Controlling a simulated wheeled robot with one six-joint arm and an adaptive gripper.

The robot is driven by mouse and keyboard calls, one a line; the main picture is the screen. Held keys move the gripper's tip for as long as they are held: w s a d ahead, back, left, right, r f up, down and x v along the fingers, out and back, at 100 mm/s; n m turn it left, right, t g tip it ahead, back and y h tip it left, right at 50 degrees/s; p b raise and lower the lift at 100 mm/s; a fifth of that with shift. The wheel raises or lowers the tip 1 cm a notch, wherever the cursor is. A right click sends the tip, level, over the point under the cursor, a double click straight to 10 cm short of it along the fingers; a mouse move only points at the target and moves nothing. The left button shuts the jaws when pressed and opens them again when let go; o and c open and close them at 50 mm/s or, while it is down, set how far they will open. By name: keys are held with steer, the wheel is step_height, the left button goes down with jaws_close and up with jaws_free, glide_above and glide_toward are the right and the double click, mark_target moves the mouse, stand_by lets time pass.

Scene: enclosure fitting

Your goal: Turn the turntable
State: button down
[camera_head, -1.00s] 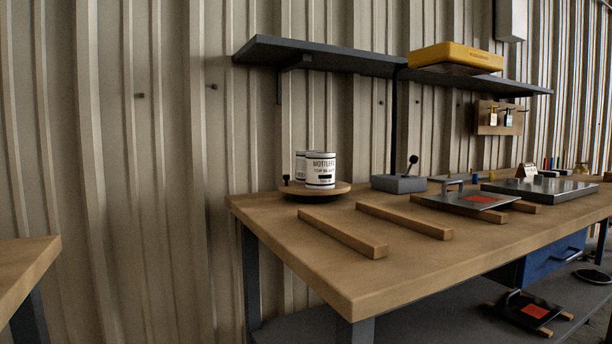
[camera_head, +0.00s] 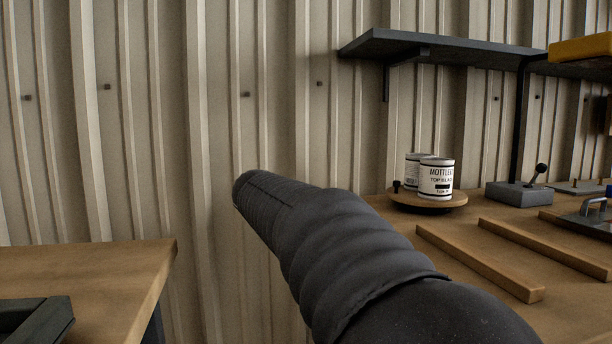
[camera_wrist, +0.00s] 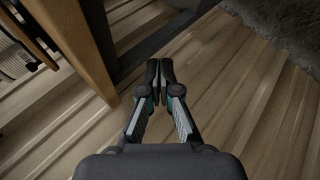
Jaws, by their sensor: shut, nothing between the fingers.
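The turntable (camera_head: 404,199) is a round wooden disc near the back left corner of the right-hand workbench in the head view. Two white cans with black print stand on it, the front can (camera_head: 436,178) partly covering the rear can (camera_head: 413,165). A small dark knob (camera_head: 396,186) sits at its left edge. In the head view my dark arm crosses the lower middle, and the gripper itself does not show there.
The workbench (camera_head: 440,237) bears two wooden strips (camera_head: 476,262) and a grey lever box (camera_head: 518,194) right of the turntable. A dark shelf (camera_head: 440,48) hangs above. Another table (camera_head: 90,268) stands at the left, with a gap between. A bench edge (camera_wrist: 75,40) shows in the wrist view.

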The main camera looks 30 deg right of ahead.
steer(key=w+d+r+m+g+h+p, duration=0.1)
steer(key=w+d+r+g+h+p, duration=0.2)
steer(key=w+d+r, duration=0.55)
steer(key=m+g+h+p, duration=0.1)
steer(key=m+g+h, duration=0.1)
steer(key=g+h, duration=0.25)
glide_toward(388, 191)
steer(key=w+r, duration=0.1)
steer(key=w+h, duration=0.1)
steer(key=shift+w+d+r+t, duration=0.15)
steer(key=shift+w+d+t, duration=0.1)
steer(key=shift+t, duration=0.1)
steer(key=shift+w+d+r+m+g+p, duration=0.15)
steer(key=shift+w+d+m+g+p, duration=0.15)
steer(key=shift+d+m+g, duration=0.2)
steer(key=x, duration=0.5)
steer(key=p+x, duration=0.1)
steer(key=x, duration=0.4)
steer(key=shift+d+r, duration=0.1)
steer(key=shift+r, duration=0.15)
steer(key=shift+s+f, duration=0.1)
steer(key=shift+s, duration=0.15)
steer(key=shift+s+a+b, duration=0.55)
steer(key=shift+s+a, duration=0.6)
steer(key=shift+s, duration=0.25)
steer(key=shift+f, duration=0.1)
